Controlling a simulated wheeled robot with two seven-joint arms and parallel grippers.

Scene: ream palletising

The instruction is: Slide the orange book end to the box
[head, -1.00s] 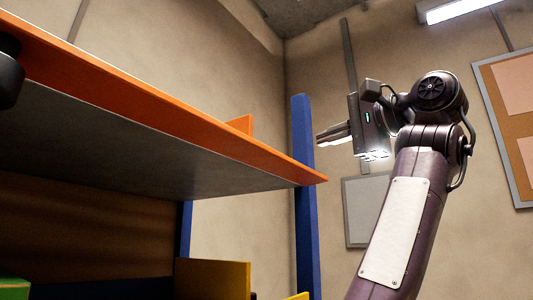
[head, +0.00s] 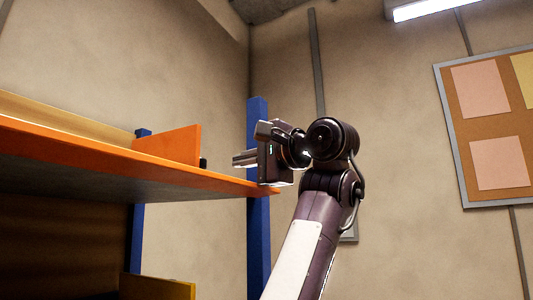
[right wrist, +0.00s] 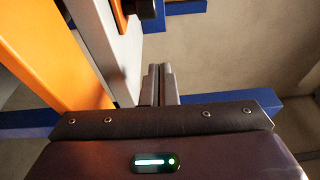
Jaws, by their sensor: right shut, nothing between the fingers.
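The orange book end (head: 168,145) stands upright on the upper shelf, near its right end. A small dark piece shows at its right edge. An orange piece at the top of the right wrist view (right wrist: 119,14) looks like part of it. My right gripper (head: 236,159) is at the right end of this shelf, to the right of the book end and apart from it. In the right wrist view its two fingers (right wrist: 160,82) are together with nothing between them. I cannot make out the box. My left gripper is out of view.
The shelf has an orange front edge (head: 95,155) and blue posts (head: 258,220). A yellow divider (head: 155,288) stands on the level below. A pin board (head: 495,120) hangs on the wall at right. The space right of the rack looks free.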

